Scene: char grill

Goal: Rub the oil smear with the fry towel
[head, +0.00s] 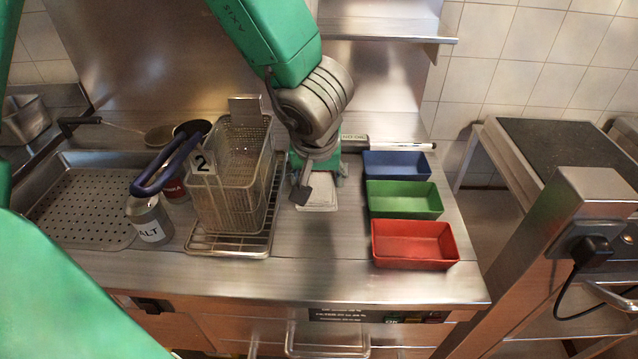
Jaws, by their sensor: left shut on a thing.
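My left gripper (317,176) reaches down to the steel counter between the fry basket and the colored bins. It is shut on the fry towel (318,200), a small pale folded cloth that shows just below the fingers. The towel appears to be at the counter surface; whether it presses on it I cannot tell. I cannot make out the oil smear; the towel, gripper or glare may hide it. My right gripper is not in view.
A wire fry basket (231,190) with a blue handle stands on a rack (230,245) to the left. A salt shaker (150,221) and perforated tray (85,205) lie farther left. Blue (396,165), green (403,200) and red (414,244) bins stand right. The front counter is clear.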

